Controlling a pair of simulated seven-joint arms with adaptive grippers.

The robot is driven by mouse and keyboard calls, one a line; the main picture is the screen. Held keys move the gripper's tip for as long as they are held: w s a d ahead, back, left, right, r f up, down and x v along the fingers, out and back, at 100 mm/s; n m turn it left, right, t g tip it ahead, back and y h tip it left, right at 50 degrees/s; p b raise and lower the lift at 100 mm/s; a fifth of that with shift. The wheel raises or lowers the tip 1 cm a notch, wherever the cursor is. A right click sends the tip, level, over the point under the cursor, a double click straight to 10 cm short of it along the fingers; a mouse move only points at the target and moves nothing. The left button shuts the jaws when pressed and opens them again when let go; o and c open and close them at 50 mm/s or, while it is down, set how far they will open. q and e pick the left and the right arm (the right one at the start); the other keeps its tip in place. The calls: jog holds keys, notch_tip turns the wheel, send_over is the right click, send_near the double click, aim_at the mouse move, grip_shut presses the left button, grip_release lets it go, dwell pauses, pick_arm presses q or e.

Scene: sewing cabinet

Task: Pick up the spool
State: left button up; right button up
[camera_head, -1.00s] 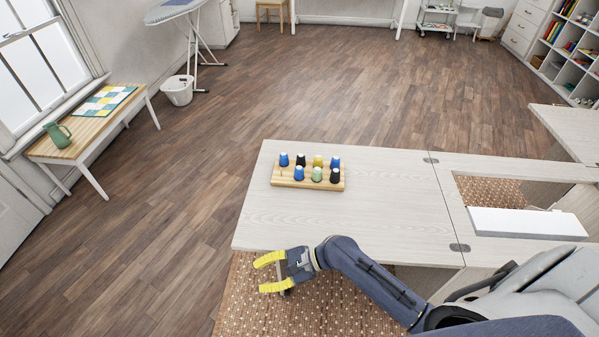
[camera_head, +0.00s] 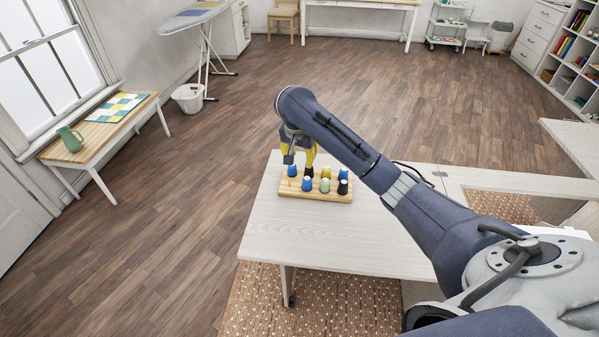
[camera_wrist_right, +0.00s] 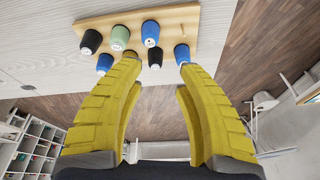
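Several spools stand upright on a wooden rack (camera_head: 316,196) on the pale tabletop. The back row has a blue spool (camera_head: 292,170), a black spool (camera_wrist_right: 155,58), a yellow spool (camera_head: 326,172) and another blue spool (camera_head: 343,173). The front row has a blue spool (camera_head: 307,184), a green spool (camera_head: 325,186) and a black spool (camera_head: 342,187). My right gripper (camera_head: 298,158) is over the back left of the rack, fingers pointing down. In the right wrist view its yellow fingers (camera_wrist_right: 159,73) are open and empty, with the back black spool showing between the tips. My left gripper is out of view.
The pale table (camera_head: 290,235) is clear around the rack. A patterned rug (camera_head: 335,303) lies below its front edge. A side bench (camera_head: 95,133) with a green pitcher (camera_head: 69,139) stands at the left by the window. A white bin (camera_head: 188,98) stands on the floor.

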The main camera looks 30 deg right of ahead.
notch_tip(320, 180, up, 3)
jog(key=w+d+h, duration=0.1)
jog(key=w+d, duration=0.1)
send_over(309, 171)
jog(key=shift+f, duration=4.85)
jog(key=shift+t+h, duration=0.3)
jog(key=shift+a+f+x, duration=0.1)
jog(key=shift+a+x, duration=0.1)
jog(key=shift+x, duration=0.9)
jog(key=shift+a+f+x, duration=0.1)
jog(key=shift+a+x, duration=0.05)
jog(key=shift+x, duration=0.9)
jog(key=shift+a+x, duration=0.2)
jog(key=shift+x, duration=0.9)
jog(key=shift+s, duration=0.15)
jog(key=c, duration=0.6)
